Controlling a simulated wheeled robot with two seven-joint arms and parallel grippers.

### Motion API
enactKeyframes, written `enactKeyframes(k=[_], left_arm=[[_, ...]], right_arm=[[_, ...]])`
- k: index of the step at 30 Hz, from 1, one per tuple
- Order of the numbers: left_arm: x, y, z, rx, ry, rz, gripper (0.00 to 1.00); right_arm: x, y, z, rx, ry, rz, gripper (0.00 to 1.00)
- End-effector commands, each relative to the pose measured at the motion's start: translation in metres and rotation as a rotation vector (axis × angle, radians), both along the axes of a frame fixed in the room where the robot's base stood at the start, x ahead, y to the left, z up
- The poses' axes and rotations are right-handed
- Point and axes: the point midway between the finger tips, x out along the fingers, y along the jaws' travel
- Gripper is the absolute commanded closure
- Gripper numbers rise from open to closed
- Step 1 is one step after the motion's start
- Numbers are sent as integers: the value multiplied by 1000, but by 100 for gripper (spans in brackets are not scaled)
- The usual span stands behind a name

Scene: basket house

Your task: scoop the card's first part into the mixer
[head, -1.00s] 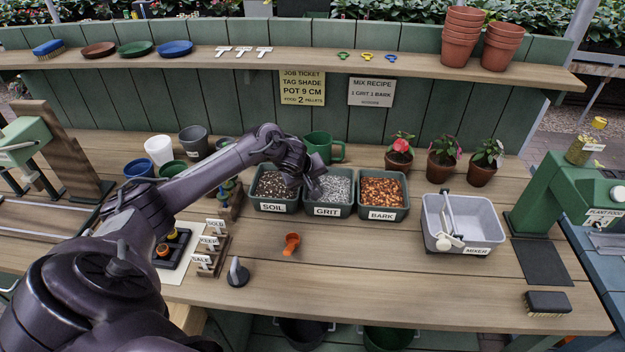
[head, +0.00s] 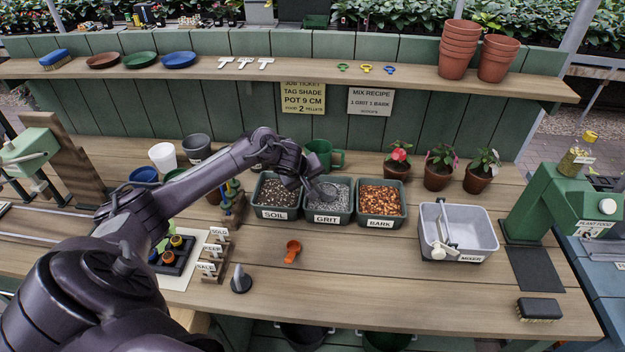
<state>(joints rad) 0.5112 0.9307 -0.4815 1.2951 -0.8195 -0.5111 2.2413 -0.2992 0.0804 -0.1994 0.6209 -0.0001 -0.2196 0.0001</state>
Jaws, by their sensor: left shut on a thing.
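The recipe card (head: 371,103) on the back wall reads "1 GRIT 1 BARK". The GRIT bin (head: 327,218) of pale grey granules stands between the SOIL bin (head: 275,214) and the BARK bin (head: 381,222). My left gripper (head: 314,182) is over the back left part of the grit bin, shut on a small grey scoop (head: 328,191). The scoop's round bowl is at the grit; I cannot tell whether it touches or holds any. The mixer (head: 478,252), a grey tub with a white handle, stands to the right. My right gripper is out of view.
An orange scoop (head: 291,251) lies in front of the bins, with a grey knob-like tool (head: 240,280) to its left. A green mug (head: 321,155) and potted flowers (head: 438,168) stand behind. A brush (head: 539,309) lies front right. The front middle of the bench is clear.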

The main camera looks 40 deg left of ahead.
Motion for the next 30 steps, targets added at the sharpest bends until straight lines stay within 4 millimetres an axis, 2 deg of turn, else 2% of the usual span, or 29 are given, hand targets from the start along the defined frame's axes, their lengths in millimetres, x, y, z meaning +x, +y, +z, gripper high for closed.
enactKeyframes(k=[1,15,21,30], left_arm=[[0,1,11,-4,-7,1,100],[-4,3,53,-44,-59,0,100],[-4,4,62,-53,-73,1,100],[-4,4,64,-57,-79,0,100]], right_arm=[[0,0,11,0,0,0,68],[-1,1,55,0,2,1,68],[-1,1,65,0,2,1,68],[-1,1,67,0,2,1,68]])
